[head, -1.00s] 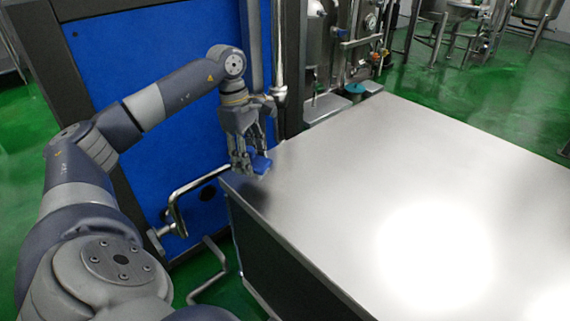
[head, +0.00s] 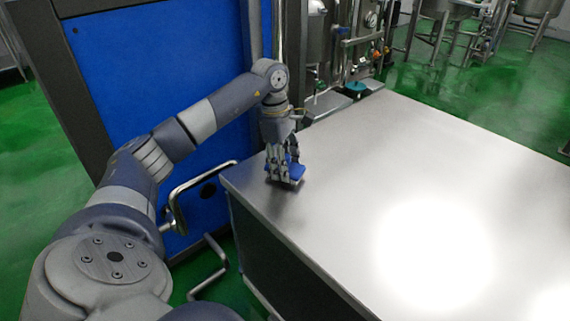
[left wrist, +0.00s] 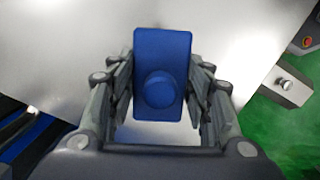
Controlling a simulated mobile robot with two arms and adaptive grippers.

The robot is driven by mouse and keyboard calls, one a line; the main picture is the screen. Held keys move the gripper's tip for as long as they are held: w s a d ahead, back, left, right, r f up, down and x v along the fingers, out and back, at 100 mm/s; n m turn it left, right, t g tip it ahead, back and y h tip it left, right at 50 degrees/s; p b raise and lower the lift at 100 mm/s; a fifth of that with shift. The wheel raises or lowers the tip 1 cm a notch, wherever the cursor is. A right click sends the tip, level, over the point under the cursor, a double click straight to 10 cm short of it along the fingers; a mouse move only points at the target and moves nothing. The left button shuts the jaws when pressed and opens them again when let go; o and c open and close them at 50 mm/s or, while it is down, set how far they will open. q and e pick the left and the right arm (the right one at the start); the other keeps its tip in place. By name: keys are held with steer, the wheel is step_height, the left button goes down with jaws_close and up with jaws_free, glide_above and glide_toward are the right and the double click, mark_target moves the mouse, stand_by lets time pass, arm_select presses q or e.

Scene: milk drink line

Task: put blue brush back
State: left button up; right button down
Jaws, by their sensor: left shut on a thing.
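The blue brush (head: 297,171) is between the fingers of my left gripper (head: 285,176), close over the near left corner of the steel table (head: 370,150). In the left wrist view the brush (left wrist: 160,55) shows as a blue rectangular block with a round knob, and the fingers of my left gripper (left wrist: 160,90) are shut on its two sides. Whether the brush touches the table top is hard to tell. The brush's underside is hidden. My right gripper is in neither view.
The table top is bare, with a bright glare patch on it. A blue panel (head: 160,70) in a dark frame with a bent metal handle (head: 190,190) stands left of the table. A small teal-topped item (head: 355,88) is at the table's far edge. Steel tanks stand behind on green floor.

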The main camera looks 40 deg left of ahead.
arm_select(q)
steer(key=o, duration=0.9)
steer(key=shift+o, duration=0.2)
step_height(320, 180, up, 12)
steer(key=a+p, duration=0.1)
steer(key=p, duration=0.1)
steer(key=shift+s+a, duration=0.3)
steer(key=shift+a, duration=0.05)
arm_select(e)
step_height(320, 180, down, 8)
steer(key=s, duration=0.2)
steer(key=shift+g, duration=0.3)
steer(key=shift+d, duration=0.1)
